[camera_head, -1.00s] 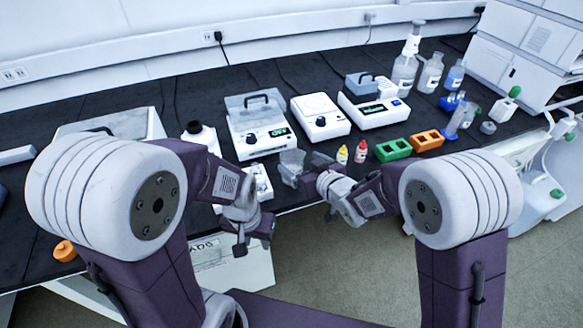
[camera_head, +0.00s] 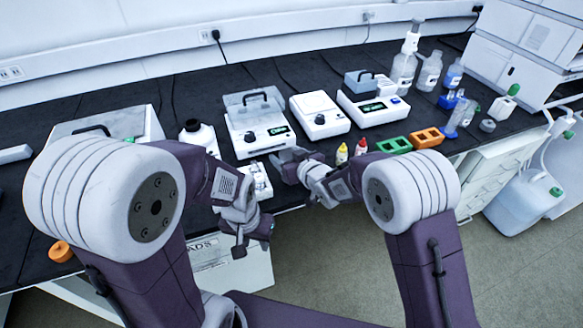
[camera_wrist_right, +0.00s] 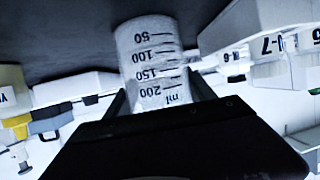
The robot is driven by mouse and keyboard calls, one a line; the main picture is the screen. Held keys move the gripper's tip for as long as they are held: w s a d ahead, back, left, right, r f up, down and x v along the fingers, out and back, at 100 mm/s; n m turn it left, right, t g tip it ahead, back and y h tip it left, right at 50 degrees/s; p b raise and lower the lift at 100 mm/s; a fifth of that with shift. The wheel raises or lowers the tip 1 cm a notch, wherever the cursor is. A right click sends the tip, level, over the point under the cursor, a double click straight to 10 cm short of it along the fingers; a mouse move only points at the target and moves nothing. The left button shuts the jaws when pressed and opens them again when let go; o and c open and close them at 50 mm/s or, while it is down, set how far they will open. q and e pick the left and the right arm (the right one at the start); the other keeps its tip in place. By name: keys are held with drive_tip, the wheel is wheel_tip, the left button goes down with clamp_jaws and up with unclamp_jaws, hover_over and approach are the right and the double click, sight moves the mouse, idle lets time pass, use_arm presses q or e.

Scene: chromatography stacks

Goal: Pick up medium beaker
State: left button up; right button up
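The medium beaker (camera_wrist_right: 150,58) is clear with black volume marks. In the right wrist view it appears upside down, between the two dark fingers of my right gripper (camera_wrist_right: 160,95). The fingers lie close along both its sides; whether they press on it cannot be told. In the head view my right gripper (camera_head: 285,163) is at the bench's front edge, before the white devices, and the beaker is hard to make out there. My left gripper (camera_head: 250,243) hangs low in front of the bench, away from the beaker; its finger gap is not clear.
A stirrer-like device (camera_head: 320,117) and a lidded device (camera_head: 258,125) stand behind the right gripper. Yellow-capped (camera_head: 342,154) and red-capped (camera_head: 361,146) bottles stand just right of it. Green (camera_head: 394,146) and orange (camera_head: 427,138) racks lie farther right.

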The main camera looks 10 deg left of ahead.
drive_tip(key=c, duration=0.8)
drive_tip(key=shift+r, duration=0.8)
drive_tip(key=shift+w+d+r+p, duration=0.45)
drive_tip(key=shift+d+r+p, duration=0.45)
drive_tip(key=shift+d+r, duration=0.85)
drive_tip(key=shift+w+d+r+p, duration=0.4)
drive_tip(key=shift+d+r+p, duration=0.5)
drive_tip(key=shift+d+r, duration=0.8)
drive_tip(key=shift+w+d+r+p, duration=0.45)
drive_tip(key=shift+d+r+p, duration=0.65)
drive_tip(key=shift+d, duration=1.1)
drive_tip(key=shift+r, duration=0.15)
